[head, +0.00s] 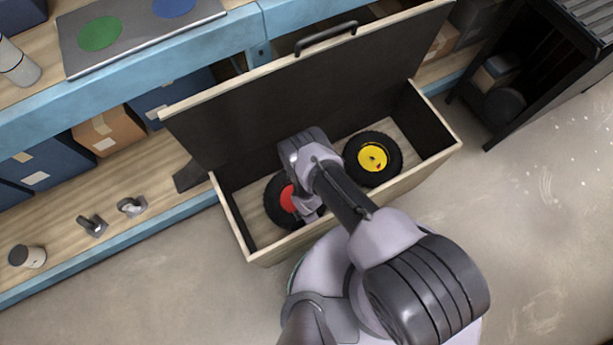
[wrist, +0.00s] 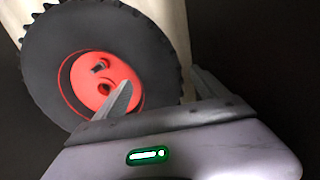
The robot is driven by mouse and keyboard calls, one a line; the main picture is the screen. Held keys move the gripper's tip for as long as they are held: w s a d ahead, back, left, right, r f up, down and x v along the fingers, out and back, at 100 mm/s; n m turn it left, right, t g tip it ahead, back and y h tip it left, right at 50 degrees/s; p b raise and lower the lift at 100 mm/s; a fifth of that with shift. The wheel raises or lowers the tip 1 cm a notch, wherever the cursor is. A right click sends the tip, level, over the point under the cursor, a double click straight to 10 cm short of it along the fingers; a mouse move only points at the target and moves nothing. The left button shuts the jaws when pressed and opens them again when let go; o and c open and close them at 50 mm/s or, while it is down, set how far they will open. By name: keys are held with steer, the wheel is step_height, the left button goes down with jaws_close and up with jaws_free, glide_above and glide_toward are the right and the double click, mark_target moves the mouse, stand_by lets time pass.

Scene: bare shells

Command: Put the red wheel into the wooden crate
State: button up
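The wooden crate (head: 352,215) stands with its dark lid (head: 310,85) raised at the back. The red wheel (head: 283,202), a black tyre with a red hub, is inside the crate at the left, partly hidden by my arm. In the wrist view the red wheel (wrist: 75,60) fills the upper left. My gripper (wrist: 162,90) is right at it, fingers wide apart. One finger overlaps the hub's edge and the other is beside the tyre's outer edge. I see no clear grip; contact is hard to tell. In the head view my gripper (head: 308,208) reaches down into the crate.
A yellow-hubbed wheel (head: 372,158) lies in the crate's right part. A blue-framed shelf (head: 110,240) with boxes and small metal parts is at the left. A black rack (head: 540,75) stands at the upper right. The floor (head: 530,230) at right is clear.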

steer(key=shift+r, duration=0.1)
step_height(320, 180, up, 12)
steer(key=p, duration=0.6)
steer(key=w+a+r+m+t, duration=0.1)
steer(key=w+r+m, duration=0.3)
steer(key=w+r, duration=0.6)
steer(key=w+a+r+m, duration=0.2)
steer(key=w+r+m, duration=0.35)
steer(key=r, duration=0.85)
steer(key=w+d+r+m+t+y, duration=0.1)
steer(key=w+d+r+m, duration=0.1)
steer(key=r, duration=0.8)
steer(key=w+d+r+m+t, duration=0.1)
steer(key=w+d+r+m, duration=0.15)
steer(key=r, duration=0.85)
steer(key=s+d+r+m+t, duration=0.1)
steer(key=s+d+r+m, duration=0.2)
steer(key=r, duration=0.5)
steer(key=s+d+r+m, duration=0.3)
steer(key=s+r, duration=0.1)
steer(key=r, duration=0.5)
steer(key=s+d+r+m+t, duration=0.1)
steer(key=s+r+m, duration=0.3)
steer(key=s, duration=0.4)
steer(key=s+d+r+m+y, duration=0.1)
steer(key=s+d+r+m, duration=0.2)
steer(key=s, duration=0.4)
steer(key=shift+s+d+r+m+t, duration=0.15)
steer(key=shift+s+r+m+t, duration=0.35)
steer(key=shift+m, duration=0.4)
